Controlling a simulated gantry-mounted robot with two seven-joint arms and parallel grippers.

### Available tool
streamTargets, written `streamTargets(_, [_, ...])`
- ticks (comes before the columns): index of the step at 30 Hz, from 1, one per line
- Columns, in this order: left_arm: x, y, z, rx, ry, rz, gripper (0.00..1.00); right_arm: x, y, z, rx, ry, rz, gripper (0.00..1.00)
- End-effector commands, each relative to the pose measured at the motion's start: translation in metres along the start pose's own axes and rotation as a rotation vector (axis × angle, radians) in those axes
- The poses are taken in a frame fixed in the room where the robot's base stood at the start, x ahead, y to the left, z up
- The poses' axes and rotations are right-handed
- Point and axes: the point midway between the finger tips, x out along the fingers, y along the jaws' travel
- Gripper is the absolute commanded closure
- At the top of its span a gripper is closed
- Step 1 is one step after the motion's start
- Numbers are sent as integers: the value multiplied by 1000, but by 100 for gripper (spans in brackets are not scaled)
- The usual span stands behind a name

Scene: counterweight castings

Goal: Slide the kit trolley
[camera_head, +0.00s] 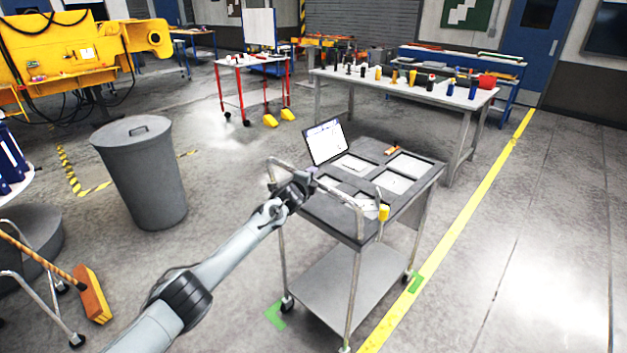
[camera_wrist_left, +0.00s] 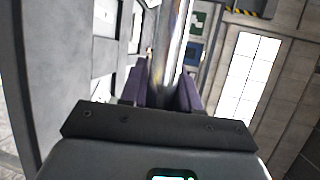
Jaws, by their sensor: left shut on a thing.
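The kit trolley (camera_head: 322,285) is a grey metal cart with a dark top, a lower shelf and casters. It stands upright in the middle of the head view. Its top holds several pale recessed panels and a tilted white sheet or screen (camera_head: 326,141). My left arm reaches in from the lower left to the trolley's near-left side. My left gripper (camera_head: 309,181) is shut on the trolley's tubular handle (camera_head: 339,195). In the left wrist view the shiny handle tube (camera_wrist_left: 172,40) runs between the dark fingers (camera_wrist_left: 162,92). My right gripper is not in view.
A yellow floor line (camera_head: 455,230) runs along the trolley's right side, with green marks (camera_head: 275,314) near its casters. A grey bin (camera_head: 146,180) stands left. A workbench (camera_head: 400,85) with several items stands behind. Floor at right is clear.

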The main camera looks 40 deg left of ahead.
Motion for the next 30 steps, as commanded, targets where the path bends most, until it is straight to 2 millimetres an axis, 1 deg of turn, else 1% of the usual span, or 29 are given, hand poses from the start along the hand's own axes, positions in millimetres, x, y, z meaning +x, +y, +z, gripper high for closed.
streamTargets(1, [0, 4, 1, 2, -3, 7, 100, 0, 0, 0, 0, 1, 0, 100])
streamTargets(4, [0, 4, 1, 2, -3, 7, 100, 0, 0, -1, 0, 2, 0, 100])
streamTargets(5, [0, 4, 1, 2, -3, 7, 67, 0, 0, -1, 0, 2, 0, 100])
streamTargets(6, [0, 4, 1, 1, -3, 6, 61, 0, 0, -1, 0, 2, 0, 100])
streamTargets(9, [0, 3, 1, 1, -2, 5, 48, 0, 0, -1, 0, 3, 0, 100])
streamTargets(22, [-3, 1, 1, 1, -1, 2, 48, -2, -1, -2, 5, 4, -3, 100])
streamTargets(26, [-10, 1, 1, 1, 0, 2, 48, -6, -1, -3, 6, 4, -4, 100])
streamTargets(30, [-24, 0, 1, 3, 1, 2, 48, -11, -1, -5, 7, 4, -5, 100])
